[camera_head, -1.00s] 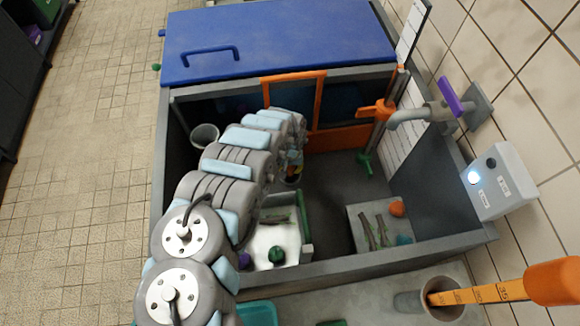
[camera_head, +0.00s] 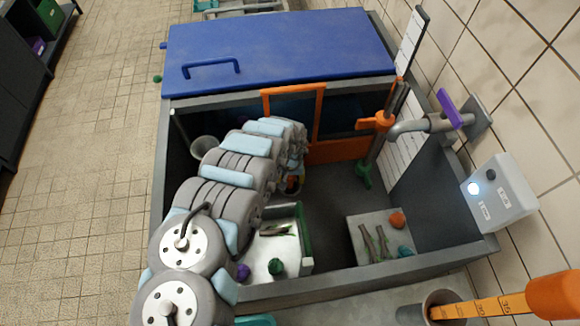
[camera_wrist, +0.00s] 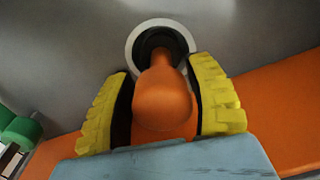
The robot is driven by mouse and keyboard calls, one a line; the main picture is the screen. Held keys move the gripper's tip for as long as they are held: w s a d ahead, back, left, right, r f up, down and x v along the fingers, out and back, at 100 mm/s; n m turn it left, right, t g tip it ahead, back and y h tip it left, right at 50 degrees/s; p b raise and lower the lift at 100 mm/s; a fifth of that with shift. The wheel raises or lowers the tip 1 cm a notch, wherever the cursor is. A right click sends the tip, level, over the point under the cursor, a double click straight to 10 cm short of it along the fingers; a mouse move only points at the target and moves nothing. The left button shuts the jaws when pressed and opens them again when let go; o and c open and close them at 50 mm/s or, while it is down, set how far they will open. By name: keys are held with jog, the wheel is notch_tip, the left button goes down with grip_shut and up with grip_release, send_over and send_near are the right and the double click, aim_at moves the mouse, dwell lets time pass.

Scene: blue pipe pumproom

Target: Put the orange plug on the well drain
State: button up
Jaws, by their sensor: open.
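The orange plug (camera_wrist: 163,95) is between the yellow fingers of my gripper (camera_wrist: 165,105) in the wrist view. The fingers are open, with dark gaps showing along both sides of the plug. The plug's far end overlaps the dark hole of the well drain (camera_wrist: 134,45), a pale ring in a grey surface. How deep the plug sits in the drain is hidden. In the head view my gripper (camera_head: 292,184) is low inside the grey well, mostly hidden by my arm. The drain cannot be made out there.
The well's grey walls (camera_head: 340,284) surround my arm. An orange frame (camera_head: 318,110) and a blue lid (camera_head: 290,45) are behind. A white box (camera_head: 258,262) and a grey block (camera_head: 365,250), both with small objects, stand in front. A pipe (camera_head: 410,128) juts from the right.

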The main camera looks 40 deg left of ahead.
jog(key=shift+s+r, duration=0.1)
jog(key=shift+r, duration=5.4)
jog(key=shift+d, duration=0.1)
